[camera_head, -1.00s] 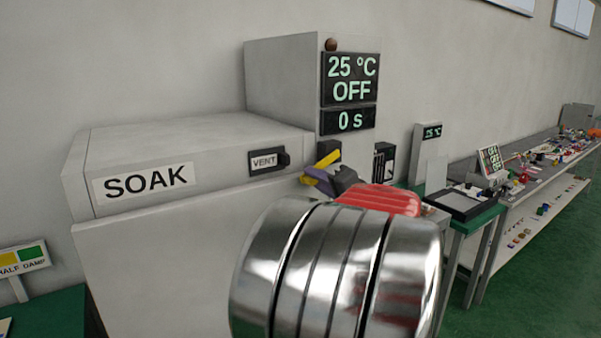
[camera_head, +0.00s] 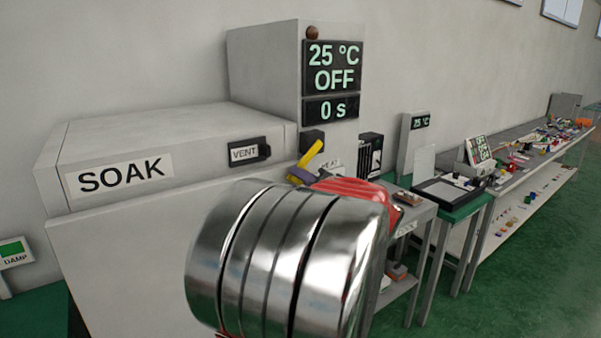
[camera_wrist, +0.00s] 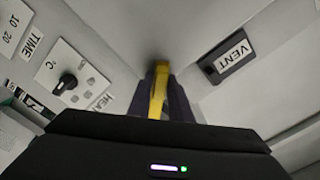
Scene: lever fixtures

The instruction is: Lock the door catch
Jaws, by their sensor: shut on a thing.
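The door catch appears to be a yellow lever (camera_head: 311,154) on a dark mount (camera_head: 313,138) at the right front of the white SOAK cabinet (camera_head: 150,135). In the head view it slants up to the right. My gripper (camera_head: 301,175) is at its lower end, partly hidden by my own red and metal arm. In the wrist view the yellow lever (camera_wrist: 158,92) runs between the two dark fingers of my gripper (camera_wrist: 158,103), which is shut on it. The lever's pivot and any latch part are hidden or unclear.
A VENT slider (camera_head: 249,152) is left of the lever. The display (camera_head: 332,80) reads 25 °C, OFF, 0 s. A knob (camera_wrist: 67,84) on a °C panel shows in the wrist view. Benches with small items (camera_head: 465,190) stand to the right.

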